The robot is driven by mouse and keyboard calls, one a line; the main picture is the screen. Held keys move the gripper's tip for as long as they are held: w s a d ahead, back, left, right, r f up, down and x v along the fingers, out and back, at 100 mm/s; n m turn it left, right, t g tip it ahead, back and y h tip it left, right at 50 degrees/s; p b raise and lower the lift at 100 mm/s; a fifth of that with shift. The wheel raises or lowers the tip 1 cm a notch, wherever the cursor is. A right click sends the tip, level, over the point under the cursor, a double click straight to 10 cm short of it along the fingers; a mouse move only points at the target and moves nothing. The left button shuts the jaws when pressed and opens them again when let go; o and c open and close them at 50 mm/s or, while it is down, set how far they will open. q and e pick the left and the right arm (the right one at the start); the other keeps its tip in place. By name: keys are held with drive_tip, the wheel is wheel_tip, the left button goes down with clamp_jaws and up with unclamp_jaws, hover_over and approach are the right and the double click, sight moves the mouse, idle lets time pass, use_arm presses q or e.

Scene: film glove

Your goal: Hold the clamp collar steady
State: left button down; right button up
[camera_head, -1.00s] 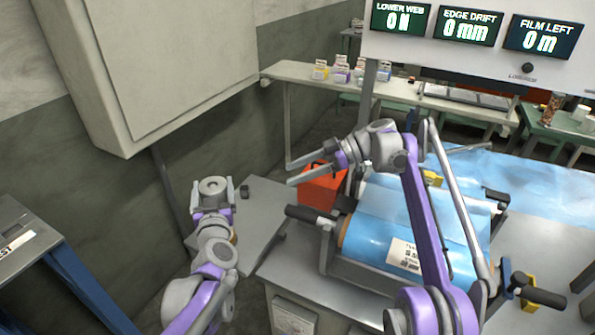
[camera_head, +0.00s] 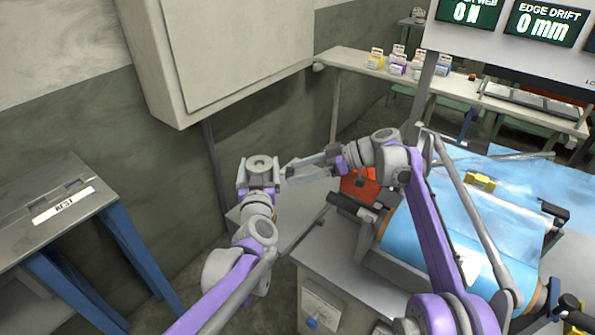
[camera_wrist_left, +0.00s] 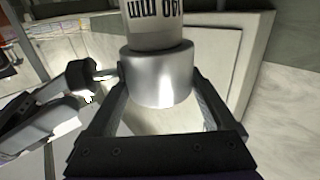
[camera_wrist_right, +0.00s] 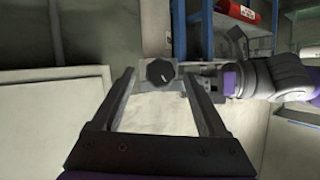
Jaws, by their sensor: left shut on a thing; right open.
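My left gripper (camera_head: 260,182) is shut on the silver clamp collar (camera_head: 262,163), held up in front of the wall. In the left wrist view the shiny collar (camera_wrist_left: 158,82) sits between both fingers, with a white marked cylinder (camera_wrist_left: 155,25) beyond it. A black knob (camera_wrist_left: 80,72) on a screw sticks out from the collar's side. My right gripper (camera_head: 300,170) is open and points left at the collar. In the right wrist view the knob (camera_wrist_right: 160,73) lies between its spread fingertips, with a gap to each finger. The knob is hard to make out in the head view.
A grey bench with a blue film roll (camera_head: 405,245) is at right, an orange-red box (camera_head: 358,185) behind my right gripper. A blue-legged table (camera_head: 50,205) stands at left. A wall cabinet (camera_head: 215,50) hangs above. A shelf (camera_head: 440,92) with small boxes is behind.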

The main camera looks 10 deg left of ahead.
drive_tip(key=shift+a+f, duration=0.15)
drive_tip(key=shift+a, duration=0.2)
clamp_jaws()
drive_tip(key=shift+w+m+g, duration=0.2)
drive_tip(key=shift+m+g, duration=0.9)
drive_tip(key=shift+m, duration=0.5)
unclamp_jaws()
